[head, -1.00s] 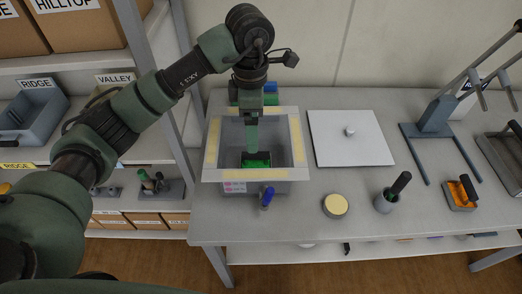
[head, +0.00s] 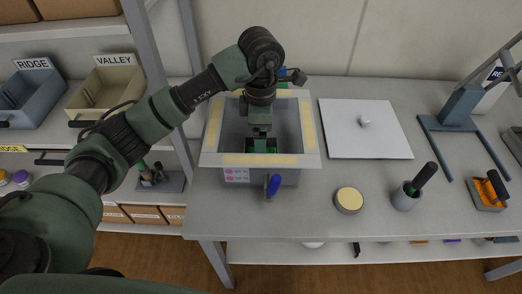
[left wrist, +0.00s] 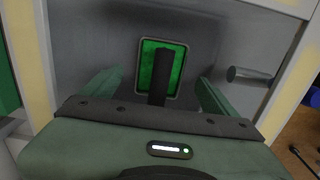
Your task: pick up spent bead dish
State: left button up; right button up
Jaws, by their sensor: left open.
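A small rectangular dish with a grey rim and bright green contents (left wrist: 150,76) sits on the floor of an open grey box (head: 229,125). I take it to be the spent bead dish. My left gripper (head: 262,143) reaches down inside the box, over the dish. In the left wrist view my left gripper (left wrist: 158,92) is open, one finger on each side of the handle, with gaps. In the head view the gripper covers part of the dish. My right gripper is not in view.
The box has a raised pale rim with yellow strips (head: 262,160) close around my wrist. A white lid with a knob (head: 375,142) lies right of it.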

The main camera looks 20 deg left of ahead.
pick_arm(q)
notch_tip(320, 180, down, 4)
jog(key=shift+f+p, duration=0.15)
jog(key=shift+p, duration=0.15)
jog(key=c, duration=1.6)
